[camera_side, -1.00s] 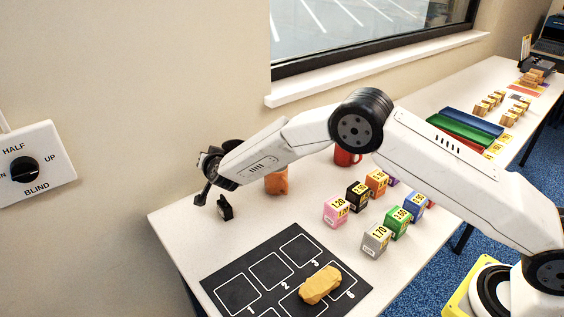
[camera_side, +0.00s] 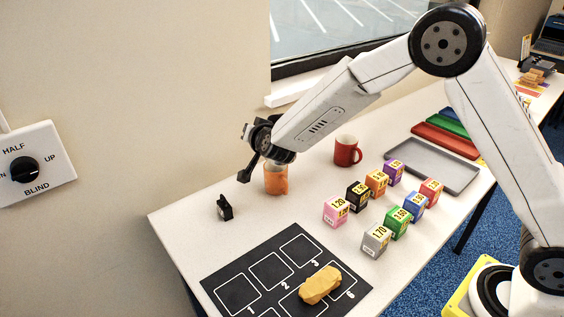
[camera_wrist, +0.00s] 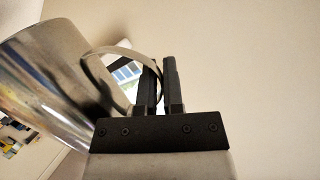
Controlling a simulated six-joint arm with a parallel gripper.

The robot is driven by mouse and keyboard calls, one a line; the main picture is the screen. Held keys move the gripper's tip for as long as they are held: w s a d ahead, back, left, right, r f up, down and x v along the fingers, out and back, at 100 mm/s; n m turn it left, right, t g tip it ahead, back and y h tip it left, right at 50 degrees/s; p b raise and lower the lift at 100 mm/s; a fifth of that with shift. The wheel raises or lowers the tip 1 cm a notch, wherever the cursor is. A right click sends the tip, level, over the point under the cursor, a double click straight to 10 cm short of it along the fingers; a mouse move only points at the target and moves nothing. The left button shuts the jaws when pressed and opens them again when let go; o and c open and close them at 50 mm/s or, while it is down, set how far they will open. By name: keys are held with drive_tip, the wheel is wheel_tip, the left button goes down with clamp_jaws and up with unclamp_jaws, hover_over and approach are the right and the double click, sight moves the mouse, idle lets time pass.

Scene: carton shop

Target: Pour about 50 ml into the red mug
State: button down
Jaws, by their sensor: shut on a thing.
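The red mug (camera_side: 346,152) stands upright on the table, right of my gripper in the side view, its handle to the right. My gripper is at the end of the arm on the left; the wrist view shows its two black fingers (camera_wrist: 162,64) closed on the thin curved handle (camera_wrist: 108,54) of a shiny metal jug (camera_wrist: 45,85). The jug looks tilted in the wrist view. In the side view only a dark part of what seems to be the jug (camera_side: 284,156) shows under the arm. Its mouth and contents are hidden. The jug is apart from the mug.
An orange object (camera_side: 276,181) stands just under the jug, partly covered. Several numbered boxes (camera_side: 376,240) stand right of centre. A grey tray (camera_side: 472,178) lies behind them. A black mat (camera_side: 237,295) holds a yellow lump (camera_side: 321,285). A small black item (camera_side: 225,208) stands left.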

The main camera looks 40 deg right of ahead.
drive_tip(key=shift+m+h, duration=0.4)
drive_tip(key=s+d+r, duration=0.1)
drive_tip(key=s+d, duration=0.1)
drive_tip(key=d, duration=0.1)
drive_tip(key=s+d+r, duration=0.1)
drive_tip(key=s+d, duration=0.1)
drive_tip(key=s+d+r, duration=0.1)
drive_tip(key=s+d, duration=0.1)
drive_tip(key=d, duration=0.1)
drive_tip(key=shift+s+d+r, duration=0.1)
drive_tip(key=shift+s+d, duration=0.2)
drive_tip(key=shift+s, duration=0.05)
drive_tip(key=w+d+f, duration=0.3)
drive_tip(key=w+d, duration=0.1)
drive_tip(key=w, duration=0.2)
drive_tip(key=w+d+f+h, duration=0.1)
drive_tip(key=w+d+f, duration=0.2)
drive_tip(key=w, duration=0.3)
drive_tip(key=w+d+f+m, duration=0.1)
drive_tip(key=w+d+f, duration=0.3)
drive_tip(key=w+f, duration=0.1)
drive_tip(key=shift+w+d+f+g+h, duration=0.2)
drive_tip(key=shift+w+d+g+h, duration=0.2)
drive_tip(key=shift+w, duration=0.45)
drive_tip(key=shift+s, duration=0.1)
